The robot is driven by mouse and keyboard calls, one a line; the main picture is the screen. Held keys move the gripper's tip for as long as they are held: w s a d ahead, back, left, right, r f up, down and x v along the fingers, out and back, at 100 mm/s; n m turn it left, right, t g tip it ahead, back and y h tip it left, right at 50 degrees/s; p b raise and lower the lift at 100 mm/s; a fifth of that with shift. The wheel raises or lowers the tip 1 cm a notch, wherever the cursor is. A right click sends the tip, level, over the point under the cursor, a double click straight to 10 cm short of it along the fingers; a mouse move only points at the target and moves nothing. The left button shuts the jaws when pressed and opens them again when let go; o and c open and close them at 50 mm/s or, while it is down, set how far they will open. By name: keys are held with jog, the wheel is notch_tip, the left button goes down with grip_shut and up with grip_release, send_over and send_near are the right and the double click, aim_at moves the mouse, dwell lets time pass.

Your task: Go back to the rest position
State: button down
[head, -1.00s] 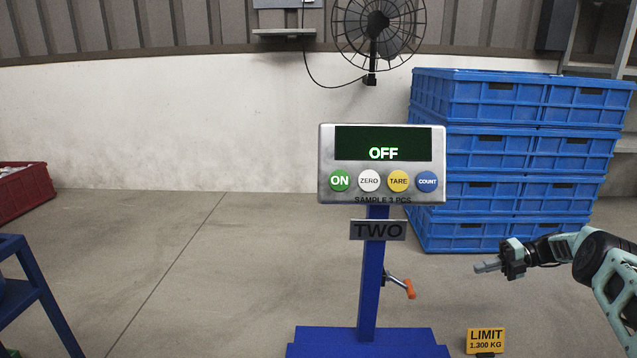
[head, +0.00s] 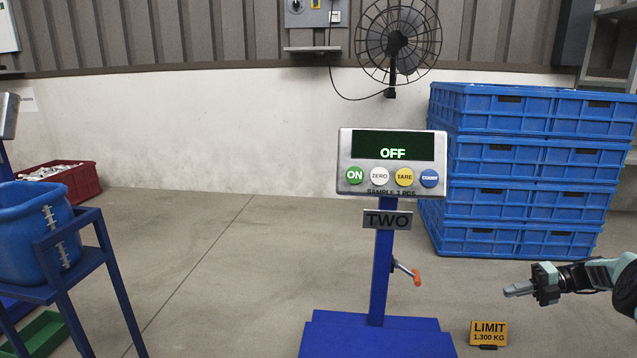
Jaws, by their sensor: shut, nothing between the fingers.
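My gripper (head: 519,289) shows at the lower right of the head view, on my arm reaching in from the right edge. Its fingers are together, pointing left, with nothing between them. It is apart from everything around it, in front of the floor to the right of the scale post. The scale's display head (head: 391,162) reads OFF and has ON, ZERO, TARE and COUNT buttons. It stands on a blue post above a blue base (head: 376,337). A plate (head: 388,220) on the post reads TWO.
A yellow sign (head: 488,333) reads LIMIT 1.300 KG below my gripper. Stacked blue crates (head: 525,205) stand behind it. At left are a blue bucket (head: 30,235) on a blue stand (head: 112,285) and a red bin (head: 75,180). Floor between stand and scale is clear.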

jog(key=s+a+r+n+g+h, duration=0.2)
jog(key=a+r+n+h, duration=0.2)
jog(key=a+r+n, duration=0.35)
jog(key=s+a+r+n+g+h, duration=0.2)
jog(key=a+r+n+h, duration=0.2)
jog(key=a+n, duration=0.55)
jog(key=s+a+r+n+t+h, duration=0.1)
jog(key=s+a+r+n+h, duration=0.15)
jog(key=s+n, duration=0.5)
jog(key=s+a+r+n+t+h, duration=0.2)
jog(key=s+a+r+n, duration=0.15)
jog(key=s+n, duration=0.4)
jog(key=s+a+r+n+t+h, duration=0.1)
jog(key=s+a+r+n+h, duration=0.15)
jog(key=s+n, duration=0.5)
jog(key=s+a+r+n+g+y+p, duration=0.1)
jog(key=s+a+r+n+p, duration=0.35)
jog(key=a, duration=0.45)
jog(key=s+a+r+n+g+p, duration=0.2)
jog(key=s+a+r+p, duration=0.25)
jog(key=s+a, duration=0.4)
notch_tip(320, 180, up, 38)
jog(key=p, duration=3.7)
jog(key=shift+a, duration=0.3)
